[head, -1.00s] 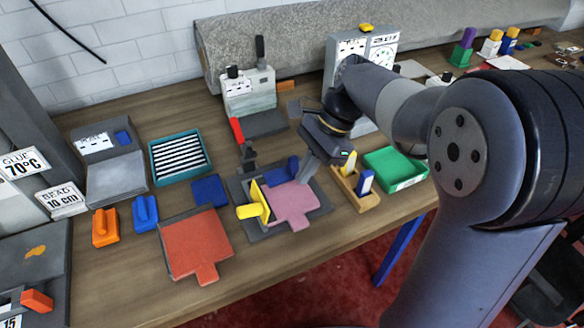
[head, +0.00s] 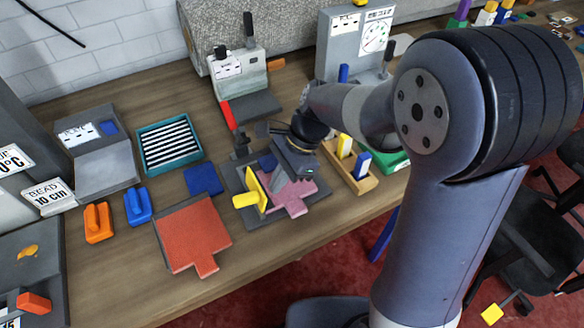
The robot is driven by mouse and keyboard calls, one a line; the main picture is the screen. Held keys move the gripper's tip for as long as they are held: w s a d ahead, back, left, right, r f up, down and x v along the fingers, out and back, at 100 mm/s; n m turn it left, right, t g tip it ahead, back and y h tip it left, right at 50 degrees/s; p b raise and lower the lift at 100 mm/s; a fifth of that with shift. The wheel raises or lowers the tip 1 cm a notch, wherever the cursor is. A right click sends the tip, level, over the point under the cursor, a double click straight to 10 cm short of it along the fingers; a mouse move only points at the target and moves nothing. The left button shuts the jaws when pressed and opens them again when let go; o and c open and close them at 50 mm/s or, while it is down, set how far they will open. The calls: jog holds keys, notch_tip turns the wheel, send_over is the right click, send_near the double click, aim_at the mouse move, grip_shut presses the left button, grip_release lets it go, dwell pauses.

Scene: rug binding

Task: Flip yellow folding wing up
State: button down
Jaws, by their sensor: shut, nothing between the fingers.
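The yellow folding wing (head: 256,189) stands up at a tilt on the left side of a dark grey fixture (head: 252,224), its round yellow handle (head: 243,200) pointing left. A pink T-shaped piece (head: 294,204) lies flat in the fixture. A blue part (head: 267,163) shows at the fixture's back, partly hidden by my arm. My gripper (head: 285,186) is shut and empty, low over the pink piece and just right of the yellow wing. I cannot tell whether its tips touch the wing or the piece.
A red T-shaped piece (head: 192,238) lies left of the fixture, with a blue pad (head: 203,180) behind it. A wooden rack (head: 350,172) with upright blocks stands close on the right. A grey machine with a red lever (head: 229,115) stands behind. Bare table lies in front.

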aim_at(259, 194)
jog(key=shift+s+a+r, duration=0.15)
jog(key=shift+s+a, duration=0.15)
jog(key=shift+a, duration=0.2)
jog(key=shift+s+a+r+h+p, duration=0.35)
jog(key=shift+a+r+h+p, duration=0.15)
jog(key=shift+p, duration=0.7)
jog(key=shift+s+a+t+p, duration=0.2)
jog(key=shift+a+t+p, duration=0.1)
jog(key=shift+a+p, duration=0.2)
